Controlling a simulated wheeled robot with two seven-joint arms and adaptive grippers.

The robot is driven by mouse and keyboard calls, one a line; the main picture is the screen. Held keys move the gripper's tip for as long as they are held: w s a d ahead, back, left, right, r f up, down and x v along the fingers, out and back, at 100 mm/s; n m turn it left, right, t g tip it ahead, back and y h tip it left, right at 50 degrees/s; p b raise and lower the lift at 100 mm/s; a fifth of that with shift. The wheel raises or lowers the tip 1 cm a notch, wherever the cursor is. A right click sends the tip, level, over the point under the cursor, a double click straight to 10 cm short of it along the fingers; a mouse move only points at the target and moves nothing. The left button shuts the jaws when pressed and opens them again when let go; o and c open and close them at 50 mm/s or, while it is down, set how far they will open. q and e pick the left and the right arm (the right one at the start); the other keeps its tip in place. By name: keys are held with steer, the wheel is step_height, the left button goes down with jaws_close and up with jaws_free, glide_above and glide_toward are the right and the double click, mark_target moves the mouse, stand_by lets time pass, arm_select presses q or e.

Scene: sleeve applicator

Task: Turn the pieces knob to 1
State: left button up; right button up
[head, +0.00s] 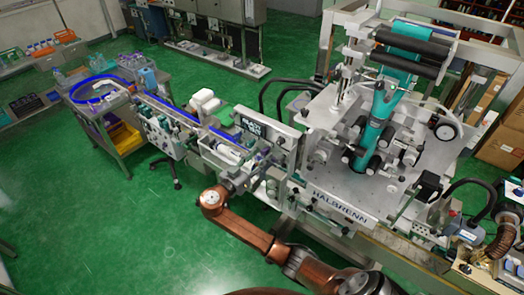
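The sleeve applicator machine, marked HALBRENN (340,204), fills the right half of the head view. A dark display panel (262,128) with small light markings stands at its left end, above the conveyor. A control box (164,138) with small round parts hangs on the conveyor's near side further left. I cannot make out which part is the pieces knob or its setting. My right arm reaches up from the bottom, and its gripper (240,178) is at the machine's near left side, below the display panel. Its fingers are too small and cluttered to read. My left gripper is not in view.
A conveyor with a blue belt (175,113) runs left from the machine to a round blue-rimmed table (98,86). A grey cart with a yellow bin (124,137) stands below it. Cardboard boxes (500,147) are at the right. Green floor (90,220) is clear at the left.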

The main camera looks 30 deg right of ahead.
steer(key=shift+w+d, duration=0.3)
steer(key=shift+d, duration=0.3)
steer(key=shift+c, duration=0.5)
jaws_close()
